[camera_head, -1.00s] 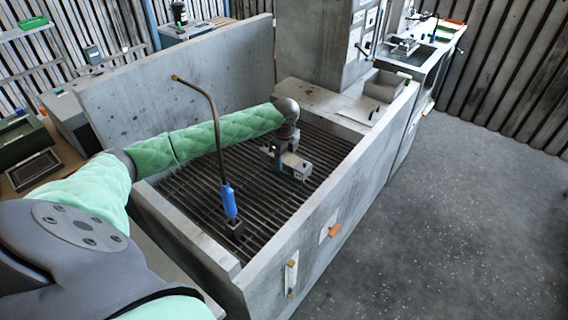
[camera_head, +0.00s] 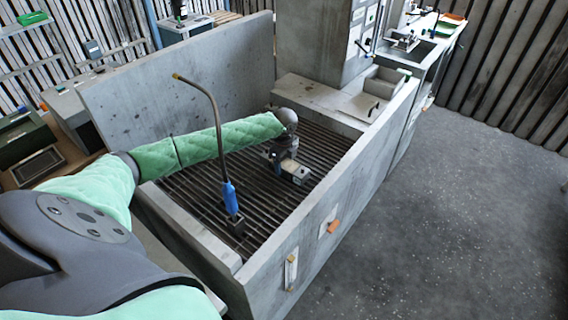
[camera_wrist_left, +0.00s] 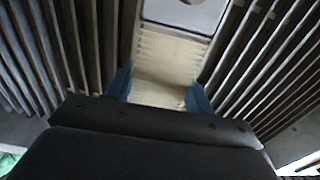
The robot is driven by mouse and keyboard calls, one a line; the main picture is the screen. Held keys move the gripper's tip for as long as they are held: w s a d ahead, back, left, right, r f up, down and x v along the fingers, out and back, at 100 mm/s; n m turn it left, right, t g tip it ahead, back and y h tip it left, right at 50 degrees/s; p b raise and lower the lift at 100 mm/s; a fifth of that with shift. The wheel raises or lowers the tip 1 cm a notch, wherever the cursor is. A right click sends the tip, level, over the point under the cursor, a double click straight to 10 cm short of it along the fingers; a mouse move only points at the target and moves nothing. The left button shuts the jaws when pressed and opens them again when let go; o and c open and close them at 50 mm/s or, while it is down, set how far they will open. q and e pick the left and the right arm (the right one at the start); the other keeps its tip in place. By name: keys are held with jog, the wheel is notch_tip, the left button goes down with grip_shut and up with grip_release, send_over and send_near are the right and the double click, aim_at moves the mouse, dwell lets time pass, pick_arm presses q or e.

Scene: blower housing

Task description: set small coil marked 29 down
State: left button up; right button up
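The small coil (camera_head: 295,171) is a pale, boxy piece at the end of my left arm, low over or on the dark slatted grate (camera_head: 196,197). I cannot tell whether it touches the slats, and no number is readable. My left gripper (camera_head: 281,160) points down at it. In the left wrist view the blue fingertips (camera_wrist_left: 160,91) stand against both sides of the ribbed, beige coil (camera_wrist_left: 167,60), with a grey panel at its top. The gripper looks shut on it. My right gripper is not in view.
The grate lies inside a grey walled basin (camera_head: 335,190). A bent hose with a blue handle (camera_head: 230,198) stands upright near the basin's front left, beside my left forearm. A grey open box (camera_head: 383,83) sits on the back right ledge. Most of the grate is bare.

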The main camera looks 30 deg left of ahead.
aim_at(284, 162)
pick_arm(q)
jog(key=o, duration=0.3)
jog(key=shift+o, duration=0.2)
jog(key=shift+r, duration=0.15)
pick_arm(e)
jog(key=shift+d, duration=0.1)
pick_arm(q)
jog(key=shift+r, duration=0.25)
notch_tip(284, 162, up, 10)
jog(key=b, duration=0.3)
jog(key=shift+w+f, duration=0.1)
jog(key=shift+f, duration=0.05)
jog(key=shift+r, duration=0.9)
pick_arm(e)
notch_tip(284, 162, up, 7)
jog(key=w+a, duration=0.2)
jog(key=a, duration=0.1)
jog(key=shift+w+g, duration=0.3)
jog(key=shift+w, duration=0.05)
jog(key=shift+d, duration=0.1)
